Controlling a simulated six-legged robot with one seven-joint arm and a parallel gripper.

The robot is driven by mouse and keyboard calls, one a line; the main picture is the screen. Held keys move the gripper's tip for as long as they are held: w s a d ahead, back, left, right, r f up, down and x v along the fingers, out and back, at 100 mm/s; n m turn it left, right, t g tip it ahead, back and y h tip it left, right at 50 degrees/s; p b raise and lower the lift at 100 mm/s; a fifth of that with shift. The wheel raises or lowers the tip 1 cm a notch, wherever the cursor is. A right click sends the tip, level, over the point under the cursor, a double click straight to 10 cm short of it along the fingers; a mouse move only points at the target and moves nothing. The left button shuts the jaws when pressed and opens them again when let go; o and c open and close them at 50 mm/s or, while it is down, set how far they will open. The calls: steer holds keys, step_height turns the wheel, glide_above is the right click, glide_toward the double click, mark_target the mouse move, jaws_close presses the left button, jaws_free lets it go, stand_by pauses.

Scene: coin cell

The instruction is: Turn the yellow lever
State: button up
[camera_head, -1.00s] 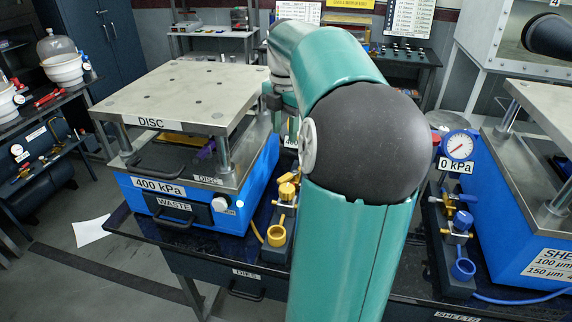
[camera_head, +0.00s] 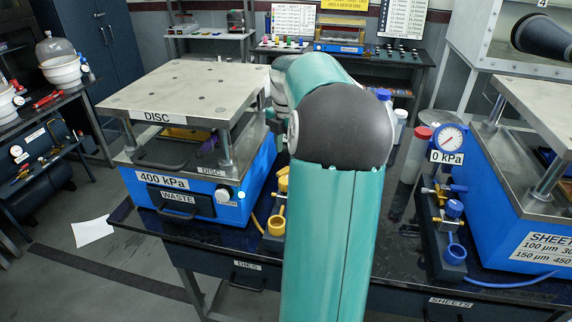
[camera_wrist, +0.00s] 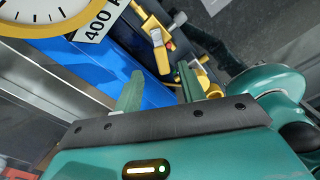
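The yellow lever (camera_head: 283,184) belongs to a valve on a dark block beside the left blue press; my arm hides part of it in the head view. In the wrist view, yellow valve parts (camera_wrist: 156,32) with a reddish piece lie beyond the fingertips, and a yellow ring (camera_wrist: 204,78) sits near the right finger. In the head view the gripper is mostly hidden behind my arm, by the press's right side.
The left press (camera_head: 185,180) is marked DISC and 400 kPa. A round gauge (camera_wrist: 45,12) is close at the wrist view's upper left. A right press (camera_head: 530,195) stands by a 0 kPa gauge (camera_head: 450,138) and a blue-handled valve (camera_head: 453,208). Dark bench top lies between.

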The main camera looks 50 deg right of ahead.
mark_target(284, 172)
step_height(284, 172, down, 6)
steer(key=shift+r, duration=0.1)
jaws_close()
